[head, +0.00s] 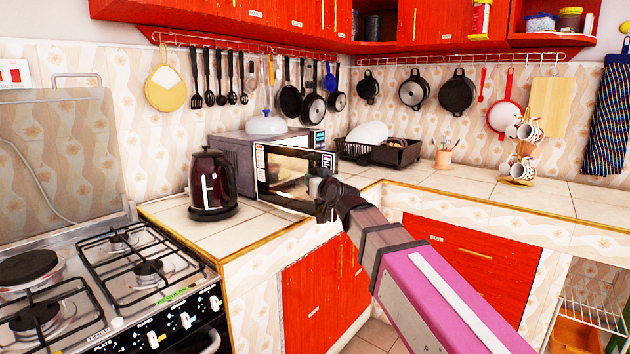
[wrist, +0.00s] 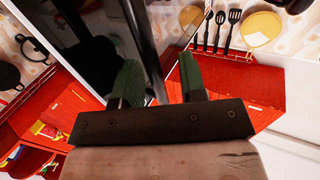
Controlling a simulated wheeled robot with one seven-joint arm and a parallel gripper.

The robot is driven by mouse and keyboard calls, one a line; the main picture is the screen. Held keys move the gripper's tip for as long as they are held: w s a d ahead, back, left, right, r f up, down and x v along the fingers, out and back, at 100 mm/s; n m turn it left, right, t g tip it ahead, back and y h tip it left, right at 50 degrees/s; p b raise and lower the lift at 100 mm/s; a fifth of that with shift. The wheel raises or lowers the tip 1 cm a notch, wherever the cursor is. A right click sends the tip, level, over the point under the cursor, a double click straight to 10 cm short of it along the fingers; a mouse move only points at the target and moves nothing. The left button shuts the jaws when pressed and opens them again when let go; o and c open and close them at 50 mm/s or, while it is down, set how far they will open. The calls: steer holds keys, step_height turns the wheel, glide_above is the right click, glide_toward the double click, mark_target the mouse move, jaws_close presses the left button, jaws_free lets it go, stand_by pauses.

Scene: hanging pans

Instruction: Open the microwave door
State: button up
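The microwave (head: 232,157) stands on the corner counter. Its dark glass door (head: 290,172) is partly open, its right edge swung out from the body and the control panel (head: 317,139) showing behind it. My gripper (head: 324,190) is at the door's right edge. In the wrist view, the door is the dark panel (wrist: 88,50) and a dark upright handle bar (wrist: 143,38) runs between the two green fingers of my gripper (wrist: 160,72). The fingers are apart. The bar lies close to the left finger, with a gap to the right one. I cannot tell whether they touch.
A dark kettle (head: 211,183) stands left of the microwave, near the door's hinge side. A black dish rack (head: 385,152) is behind to the right. The stove (head: 110,270) is at front left. Utensils and pans hang above. Open air lies in front of the counter.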

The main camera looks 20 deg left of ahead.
steer(key=v, duration=1)
steer(key=shift+s+d, duration=0.15)
steer(key=shift+d, duration=0.05)
steer(key=w+d+f+m+g+h, duration=0.2)
steer(key=w+d+f+h, duration=0.25)
steer(key=d+f, duration=0.75)
steer(key=w+d+f+m+g+h, duration=0.25)
steer(key=w+d+f, duration=0.25)
steer(key=d+f, duration=0.65)
steer(key=s+d+f+m+g+h, duration=0.2)
steer(key=s+d+f+g+h, duration=0.1)
steer(key=d+f, duration=0.8)
steer(key=s+d+f+m+g+h, duration=0.2)
steer(key=s+d+f+g, duration=0.3)
steer(key=d+f, duration=0.6)
steer(key=shift+s+d+f+m+h, duration=0.35)
steer(key=shift+d+h, duration=0.15)
steer(key=shift+d, duration=0.4)
steer(key=shift+a, duration=0.1)
